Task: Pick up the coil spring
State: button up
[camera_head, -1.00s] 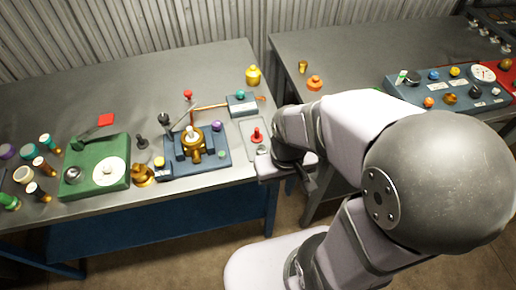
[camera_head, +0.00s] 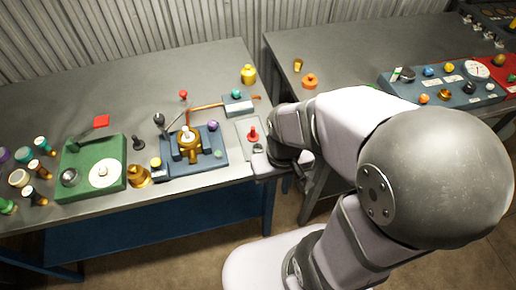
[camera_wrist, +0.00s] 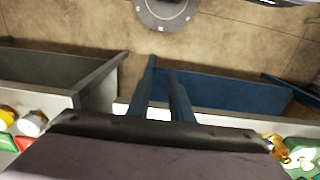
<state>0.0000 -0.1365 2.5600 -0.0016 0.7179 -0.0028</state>
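I cannot make out a coil spring for certain in either view; the small parts on the benches are too small to tell apart. My gripper (camera_head: 298,168) is partly hidden by my wrist and arm in the head view. It hangs by the right front corner of the left bench (camera_head: 215,178), near the gap between the benches. The wrist view looks down past a dark housing to the floor. Two blue-grey bars show there, and I cannot tell whether they are fingers or bench legs. I see nothing held.
The left bench carries a green panel (camera_head: 84,178), a blue fixture with a brass valve (camera_head: 188,142), a red knob (camera_head: 253,133) and several loose cylinders at the left. The right bench has a blue panel (camera_head: 445,85), an orange knob (camera_head: 309,81) and clear surface.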

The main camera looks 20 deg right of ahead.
jog(key=o, duration=0.7)
jog(key=shift+c, duration=0.2)
